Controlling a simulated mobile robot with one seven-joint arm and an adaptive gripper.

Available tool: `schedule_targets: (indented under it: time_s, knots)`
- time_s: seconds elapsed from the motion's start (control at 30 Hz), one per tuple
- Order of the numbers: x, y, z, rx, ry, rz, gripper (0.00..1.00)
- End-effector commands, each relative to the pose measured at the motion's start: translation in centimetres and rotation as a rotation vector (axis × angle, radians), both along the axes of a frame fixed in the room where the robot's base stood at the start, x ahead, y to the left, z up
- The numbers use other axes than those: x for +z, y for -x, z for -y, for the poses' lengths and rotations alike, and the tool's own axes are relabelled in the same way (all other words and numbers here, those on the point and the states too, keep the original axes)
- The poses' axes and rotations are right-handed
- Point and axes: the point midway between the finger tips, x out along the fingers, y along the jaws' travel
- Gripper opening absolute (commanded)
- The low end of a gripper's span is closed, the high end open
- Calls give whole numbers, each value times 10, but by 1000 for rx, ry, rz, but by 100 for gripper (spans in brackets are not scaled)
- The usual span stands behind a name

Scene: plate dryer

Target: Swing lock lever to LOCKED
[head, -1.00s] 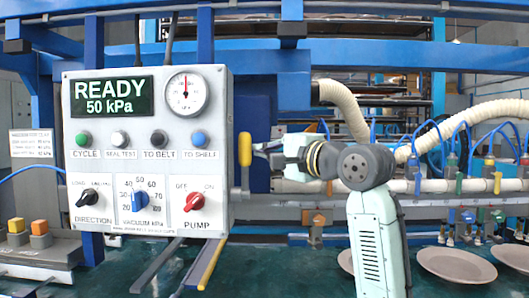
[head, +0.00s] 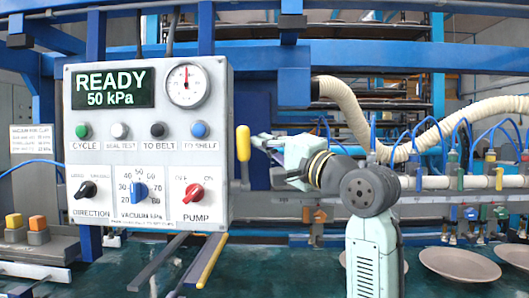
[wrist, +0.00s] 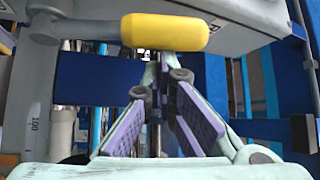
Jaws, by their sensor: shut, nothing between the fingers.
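The lock lever shows as a yellow upright grip (head: 243,143) on a grey stem, just right of the control panel. In the wrist view the yellow grip (wrist: 165,32) lies across the top, right ahead of the fingertips. My gripper (head: 257,139) is just right of the grip in the head view. In the wrist view its purple-padded fingers converge and the tips (wrist: 166,60) are shut with nothing between them. The tips look close to or against the grip; I cannot tell whether they touch. No LOCKED marking is legible.
The panel (head: 148,210) reads READY 50 kPa and carries buttons, knobs and a gauge (head: 187,85). Blue beams, a pale hose (head: 345,105) and a manifold with coloured valves (head: 465,183) stand behind and right. Plates (head: 459,264) lie on the green surface lower right.

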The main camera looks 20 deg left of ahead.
Motion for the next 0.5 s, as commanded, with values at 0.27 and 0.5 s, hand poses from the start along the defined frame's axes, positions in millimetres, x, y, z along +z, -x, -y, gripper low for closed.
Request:
schedule_targets:
  time_s: [0.27,0.5]
  knots:
    - [-15,24,5,5,-75,252,0]
    - [-26,41,10,5,-138,470,0]
